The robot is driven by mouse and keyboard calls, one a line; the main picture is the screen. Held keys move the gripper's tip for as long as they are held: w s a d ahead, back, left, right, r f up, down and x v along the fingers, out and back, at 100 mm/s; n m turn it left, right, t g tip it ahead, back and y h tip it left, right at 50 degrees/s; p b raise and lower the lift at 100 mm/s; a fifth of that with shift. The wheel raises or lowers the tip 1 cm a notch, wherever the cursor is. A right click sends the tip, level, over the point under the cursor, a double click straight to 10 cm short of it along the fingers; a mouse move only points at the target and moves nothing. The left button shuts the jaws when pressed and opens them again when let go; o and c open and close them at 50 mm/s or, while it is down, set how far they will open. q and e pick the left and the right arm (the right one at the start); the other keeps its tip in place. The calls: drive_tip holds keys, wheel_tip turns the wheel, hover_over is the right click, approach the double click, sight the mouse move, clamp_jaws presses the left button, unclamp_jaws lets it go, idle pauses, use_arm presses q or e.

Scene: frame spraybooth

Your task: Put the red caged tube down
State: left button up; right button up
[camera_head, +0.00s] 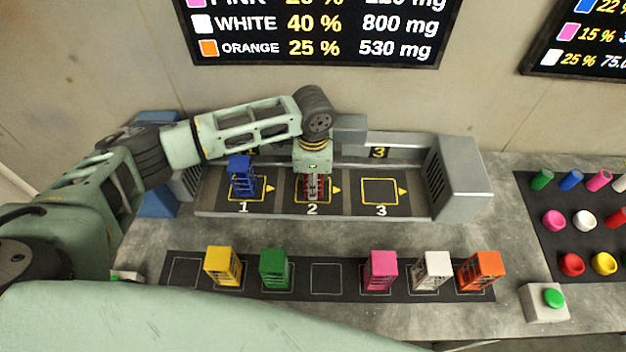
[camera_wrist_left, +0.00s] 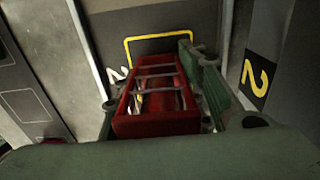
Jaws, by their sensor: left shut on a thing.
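My left gripper (camera_head: 313,185) points down over square 2 of the spraybooth (camera_head: 340,205). It is shut on the red caged tube (camera_head: 311,187), which is mostly hidden behind the gripper in the head view. In the left wrist view the red caged tube (camera_wrist_left: 158,105) shows between the fingers, with its red block and grey cage bars. The yellow outline of square 2 (camera_wrist_left: 150,37) shows past it. I cannot tell whether the tube touches the booth floor. My right gripper is not in view.
A blue caged tube (camera_head: 241,178) stands on square 1. Square 3 (camera_head: 380,191) is empty. A black rack strip (camera_head: 326,279) in front holds yellow, green, pink, white and orange caged tubes, with bare places. A green button (camera_head: 552,298) sits at the right.

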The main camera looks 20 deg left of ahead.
use_arm(q)
drive_tip(key=o, duration=0.9)
drive_tip(key=shift+f, duration=0.15)
drive_tip(key=o, duration=0.5)
drive_tip(key=shift+c, duration=0.2)
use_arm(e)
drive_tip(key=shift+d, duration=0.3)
use_arm(q)
wheel_tip(320, 180, up, 12)
drive_tip(key=shift+f+b, duration=0.1)
drive_tip(key=shift+b, duration=0.75)
drive_tip(key=shift+r, duration=0.3)
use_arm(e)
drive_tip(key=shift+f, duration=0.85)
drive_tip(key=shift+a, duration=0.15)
